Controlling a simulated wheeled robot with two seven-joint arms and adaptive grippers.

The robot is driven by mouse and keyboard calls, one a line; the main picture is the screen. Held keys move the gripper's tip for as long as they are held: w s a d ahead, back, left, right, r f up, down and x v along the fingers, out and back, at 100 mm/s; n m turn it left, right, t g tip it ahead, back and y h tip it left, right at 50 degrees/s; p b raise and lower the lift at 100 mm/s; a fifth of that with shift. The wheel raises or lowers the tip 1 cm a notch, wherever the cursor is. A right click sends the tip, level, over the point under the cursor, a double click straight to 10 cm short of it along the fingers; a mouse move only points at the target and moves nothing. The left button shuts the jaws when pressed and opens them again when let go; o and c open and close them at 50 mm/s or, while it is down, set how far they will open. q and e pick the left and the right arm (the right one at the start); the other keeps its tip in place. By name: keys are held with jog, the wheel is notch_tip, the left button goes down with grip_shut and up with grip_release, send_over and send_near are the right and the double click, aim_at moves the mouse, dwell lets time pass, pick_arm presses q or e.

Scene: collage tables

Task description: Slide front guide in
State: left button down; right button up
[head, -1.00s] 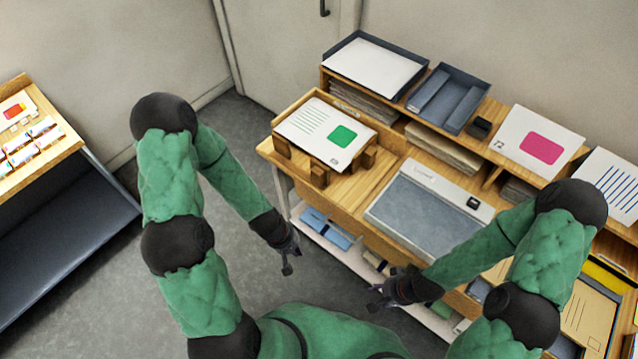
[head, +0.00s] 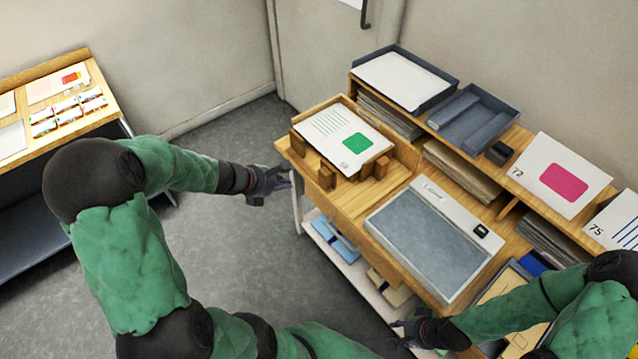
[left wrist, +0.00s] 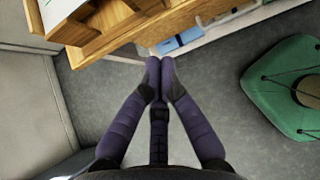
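A stack of white sheets with a green patch (head: 345,137) lies in a wooden jogging tray (head: 352,200) at the left end of the table. Small wooden guide blocks stand around it: one at the left side (head: 298,144), one at the near corner (head: 326,178), one at the right (head: 381,167). I cannot tell which is the front guide. My left gripper (head: 284,181) is just left of the tray's edge, apart from the blocks. In the left wrist view its fingertips (left wrist: 160,66) meet with nothing between them. My right gripper (head: 398,331) is by the table's near edge; its fingers are too small to judge.
A grey paper trimmer (head: 425,235) lies right of the tray. Dark letter trays (head: 470,118) and a pink-patch card (head: 562,175) are on the shelf behind. A lower shelf holds a blue bundle (head: 336,240). Another table (head: 95,115) stands far left; open floor lies between.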

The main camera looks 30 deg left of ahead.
aim_at(328, 170)
pick_arm(q)
jog(key=shift+w+d+r+b+x, duration=0.1)
jog(key=shift+w+r+b+x, duration=0.45)
jog(key=shift+x, duration=1.55)
jog(key=shift+w+d+r+b+x, duration=0.15)
jog(key=shift+b+x, duration=0.85)
jog(key=shift+x, duration=1.15)
jog(key=shift+w+r+b+x, duration=0.35)
jog(key=shift+b+x, duration=0.4)
jog(key=shift+x, duration=1.35)
jog(key=w, duration=0.1)
jog(key=w+d, duration=0.1)
jog(key=w, duration=0.1)
jog(key=w+d+p, duration=0.1)
jog(key=shift+w, duration=0.4)
jog(key=shift+a, duration=0.1)
